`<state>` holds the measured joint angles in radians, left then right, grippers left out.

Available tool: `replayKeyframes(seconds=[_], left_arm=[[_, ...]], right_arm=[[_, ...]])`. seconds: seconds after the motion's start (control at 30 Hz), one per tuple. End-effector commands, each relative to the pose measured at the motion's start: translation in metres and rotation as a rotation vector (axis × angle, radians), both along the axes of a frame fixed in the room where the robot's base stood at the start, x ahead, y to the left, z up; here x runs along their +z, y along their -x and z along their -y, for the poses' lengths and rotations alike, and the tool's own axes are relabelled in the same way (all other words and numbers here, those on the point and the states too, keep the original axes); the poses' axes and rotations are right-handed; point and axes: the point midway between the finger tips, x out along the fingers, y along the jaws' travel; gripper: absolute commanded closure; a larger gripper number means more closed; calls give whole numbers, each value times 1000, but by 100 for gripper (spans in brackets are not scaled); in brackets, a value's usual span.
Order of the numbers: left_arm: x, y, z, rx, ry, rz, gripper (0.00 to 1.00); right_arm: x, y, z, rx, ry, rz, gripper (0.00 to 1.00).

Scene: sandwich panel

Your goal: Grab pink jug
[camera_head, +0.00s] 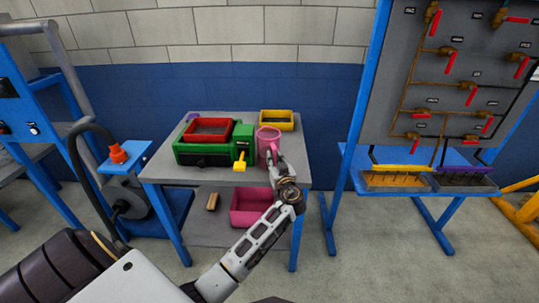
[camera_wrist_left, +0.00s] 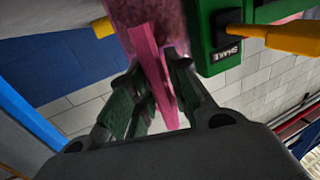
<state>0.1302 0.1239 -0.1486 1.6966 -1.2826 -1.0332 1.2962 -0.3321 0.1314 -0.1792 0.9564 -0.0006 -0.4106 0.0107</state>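The pink jug (camera_head: 268,138) stands upright on the grey table top, to the right of the green box, in the head view. My left gripper (camera_head: 272,160) is at its near side. In the left wrist view, the jug's pink handle (camera_wrist_left: 150,55) lies between the two dark green fingers of my left gripper (camera_wrist_left: 155,85). The fingers are close together and appear to press on the handle from both sides. The jug's speckled pink body fills the top of that view, cut off by the edge. My right gripper is in neither view.
The table (camera_head: 160,172) also holds a green box (camera_head: 205,160) with a yellow handle, a red bin (camera_head: 190,138) and a yellow bin (camera_head: 263,124). A pink bin (camera_head: 245,212) sits on the lower shelf. A valve panel (camera_head: 400,60) stands right.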

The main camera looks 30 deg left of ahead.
Motion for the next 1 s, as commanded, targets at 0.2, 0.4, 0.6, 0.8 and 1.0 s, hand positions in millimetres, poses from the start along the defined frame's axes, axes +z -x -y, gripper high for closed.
replayKeyframes(seconds=[0.2,0.4,0.6,0.8,1.0], left_arm=[[0,0,0,0,0,0,100],[0,0,0,0,-1,1,100],[1,0,0,0,-1,1,100],[3,0,0,0,-1,1,100],[8,0,0,0,1,1,100]], right_arm=[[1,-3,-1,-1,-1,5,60],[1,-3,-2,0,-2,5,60],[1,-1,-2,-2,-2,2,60],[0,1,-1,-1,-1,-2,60],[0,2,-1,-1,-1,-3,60]])
